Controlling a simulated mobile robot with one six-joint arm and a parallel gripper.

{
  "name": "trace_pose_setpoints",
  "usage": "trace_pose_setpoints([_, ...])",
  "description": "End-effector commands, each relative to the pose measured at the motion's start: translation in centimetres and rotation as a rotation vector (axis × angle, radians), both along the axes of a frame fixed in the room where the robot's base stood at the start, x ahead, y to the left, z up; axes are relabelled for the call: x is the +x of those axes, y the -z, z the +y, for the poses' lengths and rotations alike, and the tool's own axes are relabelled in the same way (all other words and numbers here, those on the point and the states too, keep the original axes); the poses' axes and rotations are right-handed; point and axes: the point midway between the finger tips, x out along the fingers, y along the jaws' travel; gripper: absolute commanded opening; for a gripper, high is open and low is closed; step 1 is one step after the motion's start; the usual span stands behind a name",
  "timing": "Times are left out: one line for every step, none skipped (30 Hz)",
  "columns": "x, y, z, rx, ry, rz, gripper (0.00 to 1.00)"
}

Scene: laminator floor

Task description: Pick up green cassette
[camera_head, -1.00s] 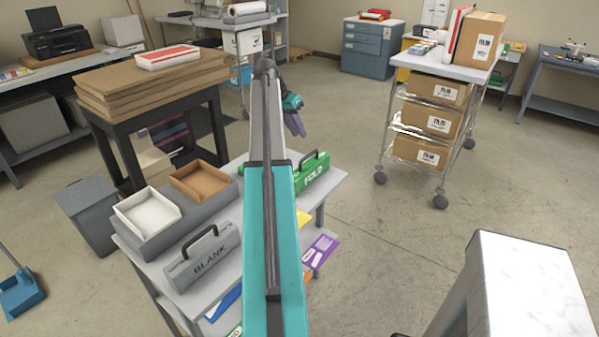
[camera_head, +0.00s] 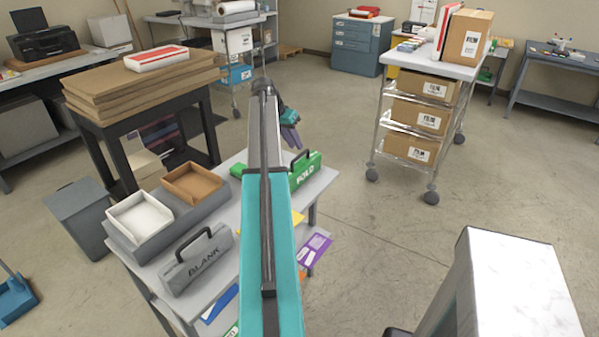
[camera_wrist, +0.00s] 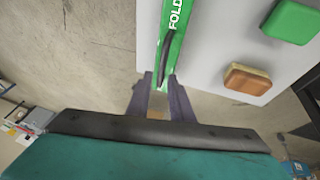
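The green cassette (camera_head: 306,174), marked FOLD and with a dark handle on top, stands at the far right end of the grey table, partly hidden by my arm. In the wrist view, the green cassette (camera_wrist: 175,42) runs down from the top edge, its near end close to the fingertips. My gripper (camera_head: 291,133) is raised beyond the cassette in the head view. In the wrist view its purple fingers (camera_wrist: 160,97) are apart, with nothing clearly held between them. I cannot tell the height gap to the cassette.
A grey BLANK cassette (camera_head: 197,261) and white (camera_head: 140,217) and brown (camera_head: 193,183) trays share the table. An orange-brown block (camera_wrist: 246,79) and a green block (camera_wrist: 291,20) lie beside the green cassette. A film-box cart (camera_head: 440,66) stands right; floor between is clear.

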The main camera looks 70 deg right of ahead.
Motion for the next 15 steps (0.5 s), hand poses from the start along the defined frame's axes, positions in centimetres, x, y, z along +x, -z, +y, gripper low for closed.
trace_pose_setpoints([-0.2, 0.5, -0.2, 0.001, 0.001, 0.001, 0.20])
trace_pose_setpoints([-0.3, 0.8, -0.3, 0.001, 0.001, 0.001, 0.20])
trace_pose_setpoints([-0.4, 1.2, -0.4, 0.001, 0.001, 0.001, 0.20])
trace_pose_setpoints([-0.4, 1.4, -0.5, 0.001, 0.001, 0.001, 0.20])
trace_pose_setpoints([-0.5, 1.6, -0.6, 0.001, 0.000, 0.000, 0.20])
trace_pose_setpoints([-0.5, 1.9, -0.7, 0.000, 0.000, 0.000, 0.20])
trace_pose_setpoints([-0.6, 2.1, -0.7, 0.000, 0.000, 0.000, 0.20])
trace_pose_setpoints([-0.6, 2.2, -0.7, 0.000, 0.000, 0.000, 0.20])
trace_pose_setpoints([-0.6, 2.3, -0.8, 0.000, 0.000, 0.000, 0.20])
trace_pose_setpoints([-0.6, 2.3, -0.8, 0.000, 0.000, 0.000, 0.20])
trace_pose_setpoints([-0.6, 2.3, -0.8, 0.000, 0.000, 0.000, 0.20])
trace_pose_setpoints([-0.6, 2.3, -0.8, 0.000, 0.000, 0.000, 0.20])
trace_pose_setpoints([-0.6, 2.3, -0.8, 0.000, 0.000, 0.000, 0.20])
trace_pose_setpoints([-0.6, 2.3, -0.8, 0.000, 0.000, 0.000, 0.20])
trace_pose_setpoints([-0.6, 2.3, -0.8, 0.000, -0.001, 0.000, 0.20])
